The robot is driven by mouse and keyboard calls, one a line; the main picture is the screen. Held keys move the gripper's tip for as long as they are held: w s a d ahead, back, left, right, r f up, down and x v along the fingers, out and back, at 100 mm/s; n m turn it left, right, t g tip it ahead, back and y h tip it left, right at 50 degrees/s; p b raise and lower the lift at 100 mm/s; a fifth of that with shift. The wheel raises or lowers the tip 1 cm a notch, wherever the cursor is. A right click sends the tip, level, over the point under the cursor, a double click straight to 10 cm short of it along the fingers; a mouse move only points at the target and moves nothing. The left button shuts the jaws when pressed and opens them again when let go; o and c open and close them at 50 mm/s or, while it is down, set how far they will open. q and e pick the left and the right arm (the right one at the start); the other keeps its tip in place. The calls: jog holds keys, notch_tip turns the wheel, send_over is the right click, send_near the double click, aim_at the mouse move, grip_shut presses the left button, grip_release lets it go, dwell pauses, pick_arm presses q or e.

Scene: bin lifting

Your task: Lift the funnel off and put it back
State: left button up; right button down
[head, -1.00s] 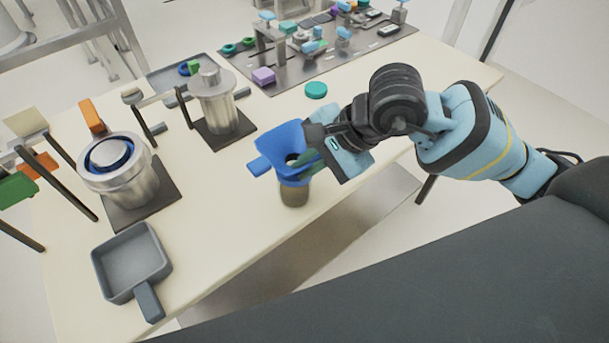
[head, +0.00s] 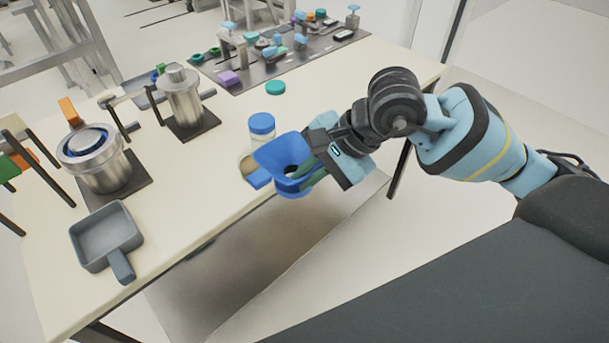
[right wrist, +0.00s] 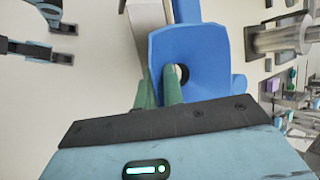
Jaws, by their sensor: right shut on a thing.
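The blue funnel (head: 287,152) is held by its near right side in my right gripper (head: 309,173). Its dark opening faces up toward the head camera, and it hangs over the table's front edge. In the right wrist view the funnel (right wrist: 190,47) fills the space ahead of the green fingers (right wrist: 160,88), with its hole in sight. A clear jar with a blue lid (head: 262,124) stands behind the funnel.
A grey square scoop (head: 105,237) lies at the table's front left. Metal canisters (head: 107,170) and (head: 183,103) stand on dark plates. A teal disc (head: 275,88) and a dark board of small parts (head: 285,55) lie farther back. Bare table (head: 190,205) shows between scoop and funnel.

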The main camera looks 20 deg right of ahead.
jog(key=shift+s+d+r, duration=0.1)
jog(key=shift+s+d, duration=0.05)
jog(key=shift+s, duration=0.25)
pick_arm(q)
jog(key=shift+s, duration=0.35)
jog(key=shift+w+r, duration=0.2)
pick_arm(e)
jog(key=shift+r, duration=0.15)
pick_arm(q)
jog(key=shift+w+r+t+p, duration=0.2)
jog(key=shift+w+r+p, duration=0.4)
jog(key=shift+r, duration=0.15)
jog(key=shift+w+r+t+p, duration=0.2)
jog(key=shift+w+r+p, duration=0.3)
jog(key=shift+r, duration=0.25)
pick_arm(e)
jog(key=shift+r, duration=2.35)
jog(key=shift+f, duration=0.15)
